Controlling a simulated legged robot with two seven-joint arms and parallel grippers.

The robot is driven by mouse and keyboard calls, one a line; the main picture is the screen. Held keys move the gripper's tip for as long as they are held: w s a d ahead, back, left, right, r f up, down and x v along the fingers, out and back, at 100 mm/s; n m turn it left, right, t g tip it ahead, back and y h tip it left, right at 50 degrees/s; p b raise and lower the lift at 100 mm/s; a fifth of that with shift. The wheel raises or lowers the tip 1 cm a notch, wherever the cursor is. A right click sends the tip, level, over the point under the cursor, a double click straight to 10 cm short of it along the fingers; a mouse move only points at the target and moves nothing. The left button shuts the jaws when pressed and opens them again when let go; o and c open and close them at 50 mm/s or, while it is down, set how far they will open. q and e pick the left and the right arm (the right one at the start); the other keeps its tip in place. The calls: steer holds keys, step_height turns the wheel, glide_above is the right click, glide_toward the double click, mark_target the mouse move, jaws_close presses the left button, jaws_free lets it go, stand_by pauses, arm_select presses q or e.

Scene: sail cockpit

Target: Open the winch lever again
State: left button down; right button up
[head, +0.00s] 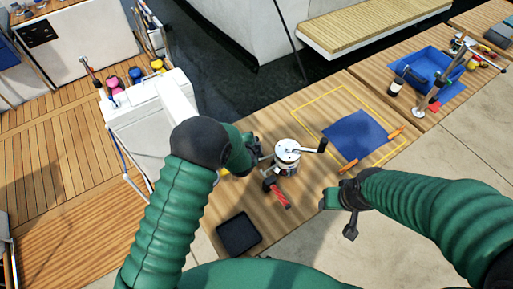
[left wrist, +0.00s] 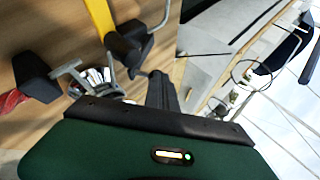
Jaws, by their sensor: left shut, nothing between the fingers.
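The winch (head: 287,152) is a silver drum standing on the wooden bench in the head view. Its lever, with a black knob (head: 322,146), points out to the right from the drum top. My left gripper (head: 262,150) is just left of the winch, shut and empty; whether it touches the winch is unclear. In the left wrist view a dark finger (left wrist: 161,92) shows, with silver metal parts (left wrist: 98,76) that look like the winch to its left. My right gripper (head: 330,198) hangs over the bench's front edge, right of the winch; its jaws are too small to read.
A red-handled tool (head: 281,197) lies in front of the winch. A black tray (head: 238,235) is at the bench's front left. A blue cloth (head: 355,135) lies inside a yellow outline, with an orange-handled tool (head: 349,168) beside it. A yellow part (left wrist: 100,18) shows in the wrist view.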

arm_select(q)
steer(key=w+a, duration=0.1)
steer(key=w+r+b, duration=0.1)
steer(key=w+a, duration=0.1)
steer(key=shift+w+a+r+b, duration=0.3)
steer(key=shift+w+r, duration=0.05)
steer(key=shift+w, duration=0.05)
steer(key=shift+r+p, duration=0.45)
steer(key=shift+r, duration=0.3)
steer(key=shift+f, duration=0.15)
